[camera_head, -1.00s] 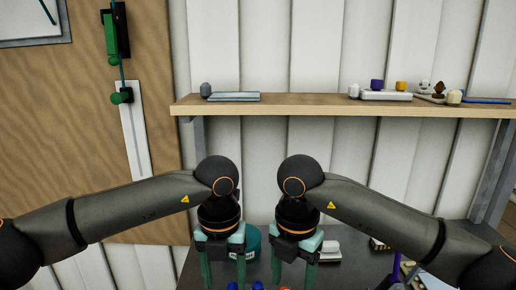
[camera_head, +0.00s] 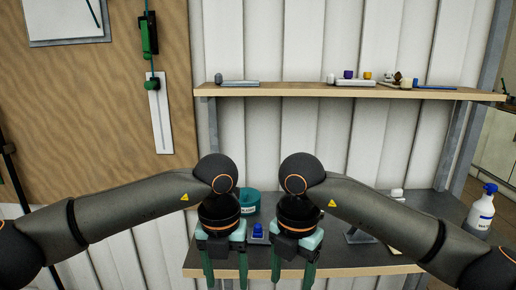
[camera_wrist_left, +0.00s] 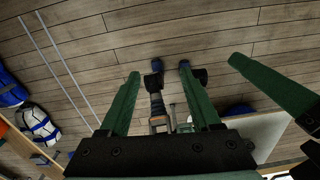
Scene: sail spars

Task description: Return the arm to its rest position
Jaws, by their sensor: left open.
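My left gripper (camera_head: 226,272) hangs low in the head view, pointing down, with its two green fingers apart and nothing between them. In the left wrist view, its fingers (camera_wrist_left: 159,78) spread over a plank floor (camera_wrist_left: 190,35). My right gripper (camera_head: 293,270) hangs beside it, also pointing down, with its fingers apart and no object seen between them. Both arms are bent in a mirrored pose, elbows out to the sides. The fingertips are near the bottom edge of the head view.
A dark bench (camera_head: 372,262) lies beyond the grippers, with a teal round container (camera_head: 249,201), a blue item (camera_head: 258,230) and a spray bottle (camera_head: 481,212). A wooden shelf (camera_head: 290,89) holds small items above. A wood panel (camera_head: 100,120) stands at left. Blue-and-white bags (camera_wrist_left: 38,124) lie on the floor.

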